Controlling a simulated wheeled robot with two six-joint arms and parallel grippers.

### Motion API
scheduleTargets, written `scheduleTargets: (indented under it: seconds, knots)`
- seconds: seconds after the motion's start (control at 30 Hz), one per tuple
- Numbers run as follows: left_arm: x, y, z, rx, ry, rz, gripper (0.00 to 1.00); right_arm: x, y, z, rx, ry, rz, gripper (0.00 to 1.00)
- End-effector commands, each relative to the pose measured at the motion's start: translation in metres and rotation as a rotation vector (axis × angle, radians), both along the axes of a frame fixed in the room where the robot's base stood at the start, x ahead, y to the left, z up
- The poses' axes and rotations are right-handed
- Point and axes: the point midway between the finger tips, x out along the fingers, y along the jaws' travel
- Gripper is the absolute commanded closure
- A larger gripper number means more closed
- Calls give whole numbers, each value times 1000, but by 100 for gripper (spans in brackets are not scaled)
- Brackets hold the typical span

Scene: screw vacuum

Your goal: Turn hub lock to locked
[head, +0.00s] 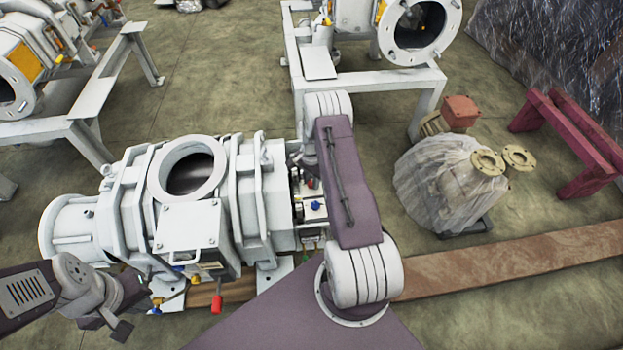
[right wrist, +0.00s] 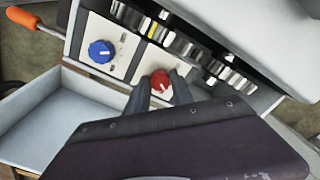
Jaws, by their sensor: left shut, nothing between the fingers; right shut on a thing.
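In the right wrist view a red round knob (right wrist: 161,84) with a white pointer line sits on a pale panel (right wrist: 122,65). My right gripper (right wrist: 157,91) is shut on this red knob, its dark fingers on either side. A blue knob (right wrist: 102,52) with a white line sits beside it, untouched. I cannot read any label telling which knob is the hub lock. In the head view my right arm hides the right gripper; a blue knob (head: 315,205) shows on the machine's end. My left gripper (head: 119,327) is shut and empty at the lower left.
The large white machine (head: 188,222) with a round top opening fills the left centre. An orange handle (right wrist: 36,18) and an open grey tray (right wrist: 50,108) lie close to the panel.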

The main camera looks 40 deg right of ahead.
Motion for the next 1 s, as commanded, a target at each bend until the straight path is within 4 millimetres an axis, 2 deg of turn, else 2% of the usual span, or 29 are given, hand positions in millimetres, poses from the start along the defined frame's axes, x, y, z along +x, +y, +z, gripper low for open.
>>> scheduleTargets:
  seconds: [0.3, 1.0]
  knots:
    - [0, 0, 15, 0, 0, 0, 100, 0, 0, 2, 0, 0, 298, 100]
    - [0, 0, 31, 0, 0, 0, 100, 0, -1, 1, 0, -2, 962, 100]
